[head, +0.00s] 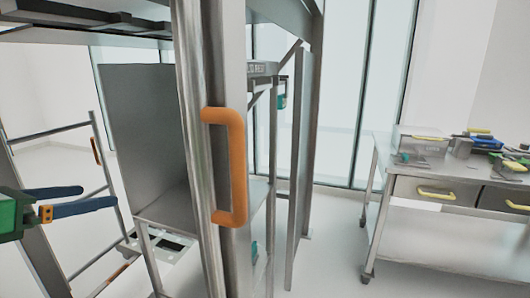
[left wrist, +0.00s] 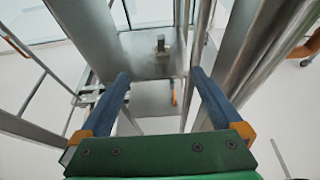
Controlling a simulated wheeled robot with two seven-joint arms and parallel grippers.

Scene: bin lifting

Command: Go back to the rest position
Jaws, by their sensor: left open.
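My left gripper (head: 82,200) comes in at the left edge of the head view, with a green body and two blue fingers. Its fingers are spread apart with nothing between them. In the left wrist view my left gripper (left wrist: 160,85) is also open and empty, above a grey metal frame with a flat plate (left wrist: 150,55). My right gripper is in neither view.
A steel post with an orange handle (head: 238,165) stands in the middle of the head view, right of my left gripper. A metal rack (head: 150,130) stands behind it. A wheeled steel table (head: 385,160) with drawers and tools is at right. Floor between them is clear.

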